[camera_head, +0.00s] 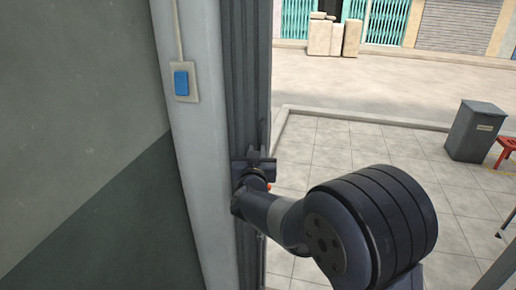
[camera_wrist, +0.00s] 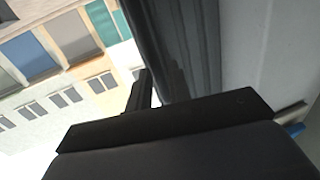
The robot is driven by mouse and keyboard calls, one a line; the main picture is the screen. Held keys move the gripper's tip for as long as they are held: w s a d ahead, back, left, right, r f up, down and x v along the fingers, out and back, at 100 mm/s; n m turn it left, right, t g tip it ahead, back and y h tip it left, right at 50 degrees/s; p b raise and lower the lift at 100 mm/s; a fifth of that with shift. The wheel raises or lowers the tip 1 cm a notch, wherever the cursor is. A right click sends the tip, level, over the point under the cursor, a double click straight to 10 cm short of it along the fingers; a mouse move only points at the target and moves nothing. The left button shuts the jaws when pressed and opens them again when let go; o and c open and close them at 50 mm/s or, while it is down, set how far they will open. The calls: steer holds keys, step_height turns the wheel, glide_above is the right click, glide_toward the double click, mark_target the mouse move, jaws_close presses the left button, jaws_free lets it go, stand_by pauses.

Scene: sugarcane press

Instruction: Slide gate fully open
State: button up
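The gate (camera_head: 246,70) is a dark grey, ribbed metal panel, seen as a narrow upright stack beside the pale door post. To its right the opening shows the paved area outside. My gripper (camera_head: 257,162) is at the gate's right edge, around mid-height in the head view. In the wrist view the gate's dark ribbed surface (camera_wrist: 198,45) runs up from behind the gripper, and my finger tips (camera_wrist: 158,88) are close to its edge. What lies between the fingers is hidden by the gripper body, so I cannot tell whether they hold the gate.
A pale post (camera_head: 205,130) with a blue switch (camera_head: 181,82) stands left of the gate. Outside are a grey bin (camera_head: 474,131), a red stool (camera_head: 507,150) and stacked blocks (camera_head: 325,36). The tiled floor (camera_head: 335,150) between is clear.

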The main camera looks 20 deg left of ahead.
mark_target(259, 147)
steer(key=s+d, duration=0.1)
steer(key=s, duration=0.5)
steer(key=shift+s+d+b, duration=0.2)
steer(key=shift+s+b, duration=0.1)
steer(key=shift+s, duration=0.05)
steer(key=shift+w, duration=0.1)
steer(key=w, duration=0.3)
steer(key=w+a+p, duration=0.1)
steer(key=w, duration=0.3)
steer(key=w+a, duration=0.1)
steer(key=w, duration=0.2)
steer(key=shift+w, duration=0.2)
steer(key=shift+w+d, duration=0.15)
steer(key=shift+d, duration=0.3)
steer(key=shift+d, duration=0.15)
